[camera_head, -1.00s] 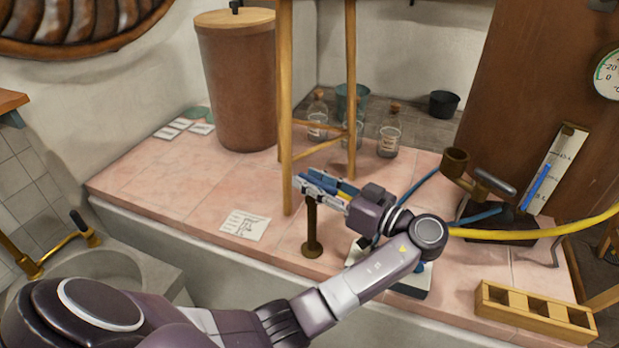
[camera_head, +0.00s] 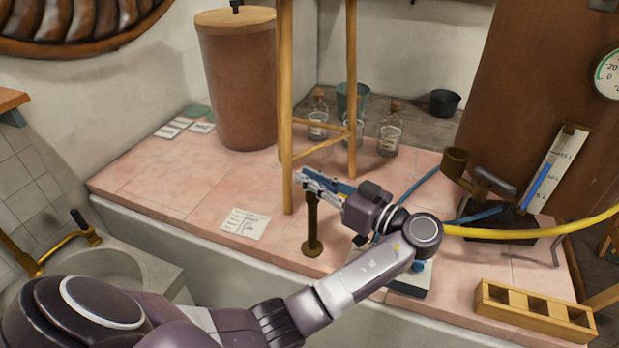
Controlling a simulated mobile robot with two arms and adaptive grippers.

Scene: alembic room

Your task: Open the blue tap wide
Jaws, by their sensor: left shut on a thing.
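The blue tap shows as a blue lever (camera_head: 338,184) at the top of a brown metal post (camera_head: 313,228) on the pink tiled bench. My left gripper (camera_head: 318,186) reaches in from the right at the top of the post. Its fingers are shut on the blue lever and partly hide it. Which way the lever points under the fingers is hard to tell. My right gripper is not in view.
A white box with a blue knob (camera_head: 418,266) is partly under my forearm. A yellow hose (camera_head: 540,232) and wooden rack (camera_head: 535,312) are at right.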

